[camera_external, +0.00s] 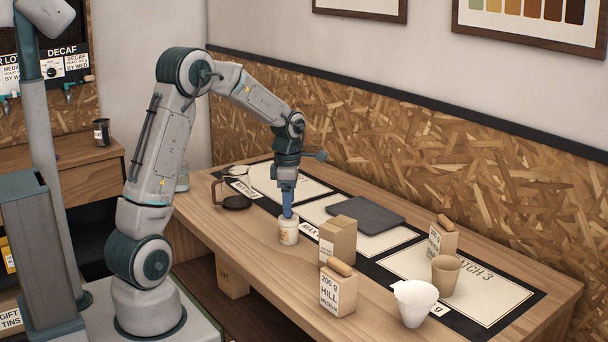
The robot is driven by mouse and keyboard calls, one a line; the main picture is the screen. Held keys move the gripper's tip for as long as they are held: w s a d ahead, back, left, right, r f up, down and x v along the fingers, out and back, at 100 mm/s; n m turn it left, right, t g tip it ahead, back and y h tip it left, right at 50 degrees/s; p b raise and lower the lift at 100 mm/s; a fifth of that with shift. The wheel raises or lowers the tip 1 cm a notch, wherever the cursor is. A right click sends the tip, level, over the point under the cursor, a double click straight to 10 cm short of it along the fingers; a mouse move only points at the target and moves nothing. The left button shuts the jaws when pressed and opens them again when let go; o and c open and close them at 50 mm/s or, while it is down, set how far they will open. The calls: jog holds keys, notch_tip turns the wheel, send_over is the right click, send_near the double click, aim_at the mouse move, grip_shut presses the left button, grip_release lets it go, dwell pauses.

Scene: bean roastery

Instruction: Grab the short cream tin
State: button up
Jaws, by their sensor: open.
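The short cream tin (288,234) stands upright on the wooden table, near its front edge and left of a brown box. It has a small label on its side. My gripper (288,212) points down directly above the tin, with its blue fingers at the top of the tin. The fingers look narrow from this side, and whether they touch the tin or reach around its rim cannot be seen. My gripper is open.
Close on the right are a brown box (338,240) and a HILL bag (338,290). A glass carafe (236,201) stands left. A dark flat slab (366,214), a white cup (415,303), a tan cup (446,275) and another bag (442,240) stand farther right.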

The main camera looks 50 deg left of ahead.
aim_at(288, 228)
jog(key=shift+a+f+p, duration=0.2)
jog(key=shift+f+p, duration=0.55)
jog(key=shift+f, duration=3.65)
jog(key=c, duration=1)
